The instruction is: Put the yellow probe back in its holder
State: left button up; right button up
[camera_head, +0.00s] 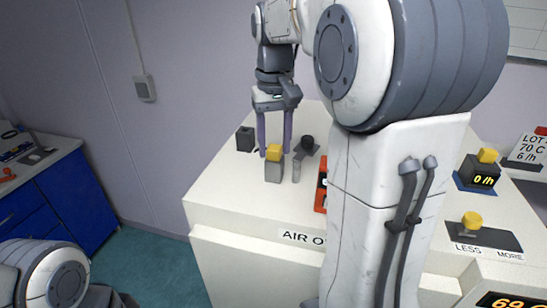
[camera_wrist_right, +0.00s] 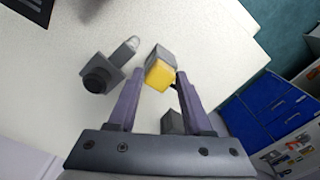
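A yellow-topped grey block (camera_head: 274,153), which I take to be the yellow probe, stands upright on the white machine top. It also shows in the right wrist view (camera_wrist_right: 160,74). My right gripper (camera_head: 275,147) points down with its two purple fingers apart, and the yellow top appears between or just beyond the fingertips, with gaps on both sides. A small dark grey block (camera_head: 245,139), possibly the holder, stands behind and left of it; it shows between the fingers in the wrist view (camera_wrist_right: 172,122). My left gripper is out of view; only part of that arm shows.
Beside the block are a small grey peg (camera_head: 297,170) and a grey fixture with a black knob (camera_head: 307,143). A red-orange device (camera_head: 321,190) is partly hidden by my right arm. Yellow-knobbed controls (camera_head: 472,221) lie right. A blue cabinet (camera_head: 45,205) stands left.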

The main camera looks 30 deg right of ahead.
aim_at(274, 147)
grip_shut()
jog(key=shift+r+p, duration=3.85)
jog(key=shift+r, duration=0.2)
